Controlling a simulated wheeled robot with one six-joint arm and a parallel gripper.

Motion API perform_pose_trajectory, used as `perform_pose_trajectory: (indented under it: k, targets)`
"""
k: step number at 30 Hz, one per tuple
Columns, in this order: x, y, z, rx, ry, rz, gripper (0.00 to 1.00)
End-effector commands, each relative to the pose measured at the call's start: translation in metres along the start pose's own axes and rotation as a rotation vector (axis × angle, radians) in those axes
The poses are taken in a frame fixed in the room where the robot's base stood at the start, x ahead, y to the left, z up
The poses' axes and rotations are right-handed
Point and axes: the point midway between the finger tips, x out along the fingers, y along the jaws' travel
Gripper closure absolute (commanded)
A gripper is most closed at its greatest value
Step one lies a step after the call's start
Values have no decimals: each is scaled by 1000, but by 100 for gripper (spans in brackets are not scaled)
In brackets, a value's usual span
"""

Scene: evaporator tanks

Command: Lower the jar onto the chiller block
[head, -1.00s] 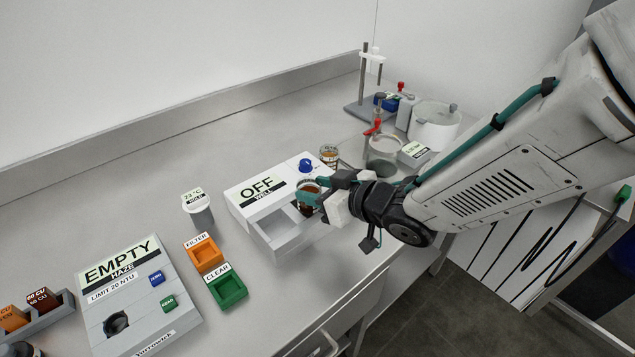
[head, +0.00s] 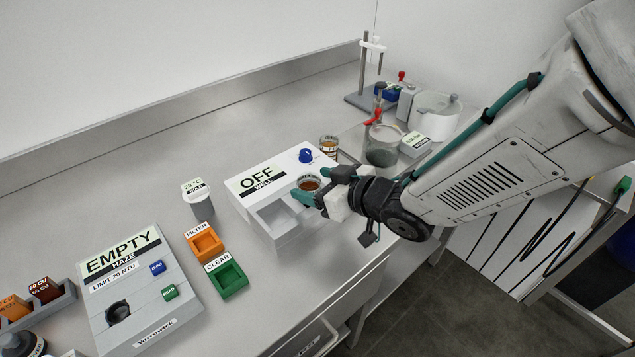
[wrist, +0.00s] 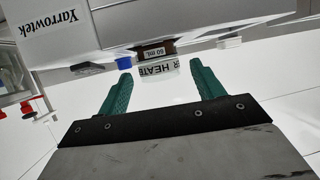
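The jar (head: 309,185), clear with amber-brown liquid, is upright at the right part of the white unit marked OFF and WELL (head: 237,180), which I take to hold the chiller block. A brown part with a 50 mL label (wrist: 153,51) shows in the wrist view, between and beyond the fingertips. My gripper (head: 316,188) has its teal fingers spread on either side of the jar; the wrist view shows them (wrist: 160,68) apart, with gaps beside it. The near finger hides the jar's base, so I cannot tell whether it touches the block. No separate chiller label is readable.
A blue knob (head: 305,155) stands on the unit close behind the jar. Another amber jar (head: 329,146) and a glass beaker (head: 382,147) are behind. Orange (head: 206,243) and green (head: 229,281) trays and the haze meter (head: 125,285) lie left.

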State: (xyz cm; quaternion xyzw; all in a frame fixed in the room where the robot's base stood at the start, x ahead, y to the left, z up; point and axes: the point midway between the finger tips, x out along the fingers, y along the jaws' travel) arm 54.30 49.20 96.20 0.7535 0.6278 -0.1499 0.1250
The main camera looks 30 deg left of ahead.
Motion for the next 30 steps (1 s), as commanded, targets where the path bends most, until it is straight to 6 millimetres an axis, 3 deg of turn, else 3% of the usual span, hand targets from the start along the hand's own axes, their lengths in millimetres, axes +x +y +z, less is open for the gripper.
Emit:
perform_pose_trajectory:
  k: [5,18,30]
  targets:
    - [-4,0,0,0,-1,1,33]
    - [-70,1,0,-1,1,2,33]
    - [-78,0,0,0,0,0,33]
